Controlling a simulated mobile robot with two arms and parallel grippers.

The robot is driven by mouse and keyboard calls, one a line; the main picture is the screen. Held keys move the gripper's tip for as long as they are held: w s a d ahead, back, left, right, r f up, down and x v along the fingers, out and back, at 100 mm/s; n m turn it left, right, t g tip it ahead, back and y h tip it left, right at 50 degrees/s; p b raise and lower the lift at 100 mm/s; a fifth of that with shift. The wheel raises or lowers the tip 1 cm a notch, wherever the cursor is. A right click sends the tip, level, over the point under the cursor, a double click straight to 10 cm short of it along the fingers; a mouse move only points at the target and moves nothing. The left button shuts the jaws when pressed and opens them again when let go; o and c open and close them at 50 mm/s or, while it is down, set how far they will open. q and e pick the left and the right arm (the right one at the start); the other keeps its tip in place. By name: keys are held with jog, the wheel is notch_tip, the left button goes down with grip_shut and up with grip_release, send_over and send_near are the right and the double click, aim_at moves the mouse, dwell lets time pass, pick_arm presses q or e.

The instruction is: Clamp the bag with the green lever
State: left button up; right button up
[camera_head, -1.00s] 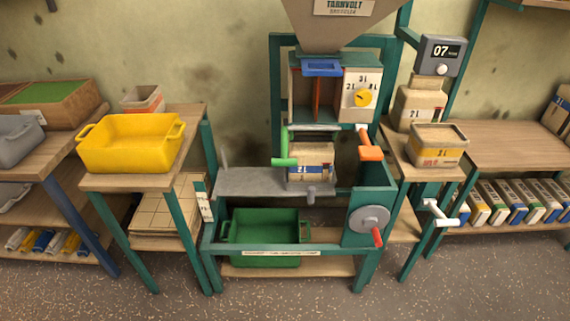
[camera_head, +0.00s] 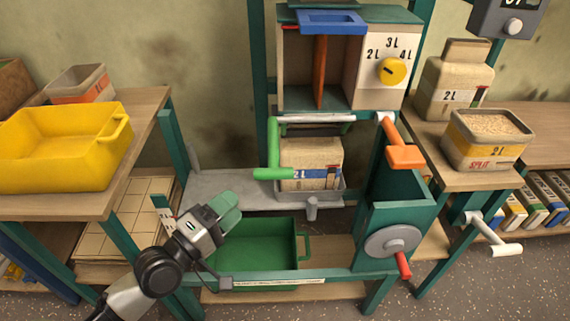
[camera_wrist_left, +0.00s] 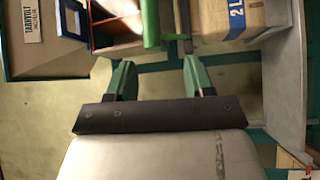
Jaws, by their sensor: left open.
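The 2L paper bag (camera_head: 312,160) stands upright on the small grey cradle under the spout. My left gripper (camera_head: 230,208) is open and empty, below and left of the lever, above the green crate, touching neither lever nor bag. In the left wrist view, the lever (camera_wrist_left: 150,24) shows beyond the open fingers (camera_wrist_left: 158,78), with the bag (camera_wrist_left: 228,18) to its right. My right gripper is out of view.
The green crate (camera_head: 301,246) sits low in the frame. An orange lever (camera_head: 402,148) hangs right of the bag; a red-handled crank (camera_head: 392,242) is below it. The yellow tub (camera_head: 60,170) stands on the left table. The grey shelf (camera_head: 215,190) left of the bag is clear.

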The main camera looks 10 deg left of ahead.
aim_at(262, 179)
pick_arm(q)
jog(key=x, duration=0.3)
jog(key=p+x, duration=0.1)
jog(key=x, duration=0.2)
jog(key=r+x, duration=0.1)
jog(key=x, duration=0.2)
jog(key=shift+d+r+p, duration=0.15)
jog(key=shift+d+p, duration=0.15)
jog(key=shift+d, duration=0.1)
jog(key=shift+w+d, duration=0.35)
jog(key=shift+w, duration=0.2)
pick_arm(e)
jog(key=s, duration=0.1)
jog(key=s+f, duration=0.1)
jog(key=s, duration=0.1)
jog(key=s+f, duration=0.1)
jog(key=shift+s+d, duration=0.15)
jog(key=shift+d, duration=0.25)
pick_arm(q)
grip_shut()
